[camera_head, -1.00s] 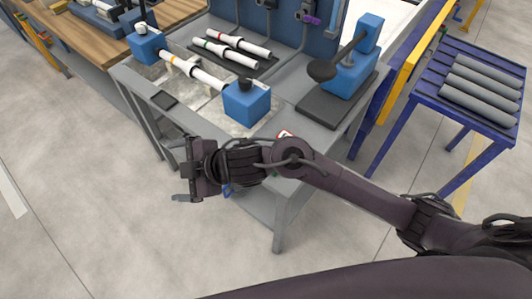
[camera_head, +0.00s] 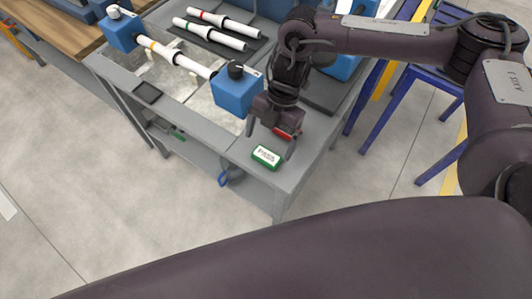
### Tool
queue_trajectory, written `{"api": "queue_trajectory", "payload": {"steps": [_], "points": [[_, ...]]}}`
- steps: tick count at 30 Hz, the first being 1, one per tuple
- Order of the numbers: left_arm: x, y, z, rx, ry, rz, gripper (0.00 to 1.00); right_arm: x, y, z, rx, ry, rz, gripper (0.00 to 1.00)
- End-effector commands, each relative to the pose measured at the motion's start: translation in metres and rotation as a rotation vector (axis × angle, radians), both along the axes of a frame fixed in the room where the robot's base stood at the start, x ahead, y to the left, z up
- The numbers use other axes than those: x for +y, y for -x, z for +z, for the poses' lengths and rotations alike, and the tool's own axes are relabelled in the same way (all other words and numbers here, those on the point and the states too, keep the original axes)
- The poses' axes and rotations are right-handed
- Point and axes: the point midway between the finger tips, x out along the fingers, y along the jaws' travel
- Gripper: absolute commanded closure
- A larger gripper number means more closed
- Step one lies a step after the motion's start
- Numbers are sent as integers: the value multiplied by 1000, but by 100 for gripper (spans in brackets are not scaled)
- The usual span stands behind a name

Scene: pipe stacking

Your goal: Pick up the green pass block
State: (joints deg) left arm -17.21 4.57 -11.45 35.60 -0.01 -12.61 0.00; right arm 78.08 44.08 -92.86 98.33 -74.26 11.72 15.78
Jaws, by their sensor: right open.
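The green pass block (camera_head: 266,156), with a white label on top, lies flat on the near corner of the grey workbench. My right gripper (camera_head: 270,144) points down just behind and above it, with its two fingers spread apart. One finger is to the left of the block and the other close to its right side; I cannot tell whether either touches it. A red block (camera_head: 288,134) shows partly behind the right gripper, by its right finger. My left gripper is not in view.
A blue clamp block (camera_head: 236,92) holding a white pipe (camera_head: 184,64) stands left of the right gripper. Two more white pipes (camera_head: 221,22) lie on a dark mat behind. A small dark tablet (camera_head: 147,93) lies on the bench's left edge. Floor is open in front.

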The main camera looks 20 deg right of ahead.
Motion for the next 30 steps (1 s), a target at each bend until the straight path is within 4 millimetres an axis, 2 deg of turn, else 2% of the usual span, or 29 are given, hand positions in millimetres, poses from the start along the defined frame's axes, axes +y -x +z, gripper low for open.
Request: {"api": "queue_trajectory", "payload": {"steps": [8,12,20,23,30], "points": [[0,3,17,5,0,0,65,10,11,-32,1,1,1,5],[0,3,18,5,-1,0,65,15,14,-49,0,0,1,5],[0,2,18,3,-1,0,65,17,14,-54,-4,-2,-1,5],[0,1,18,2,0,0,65,17,14,-54,-3,-1,0,16],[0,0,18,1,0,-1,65,16,14,-54,-3,-1,0,47]]}}
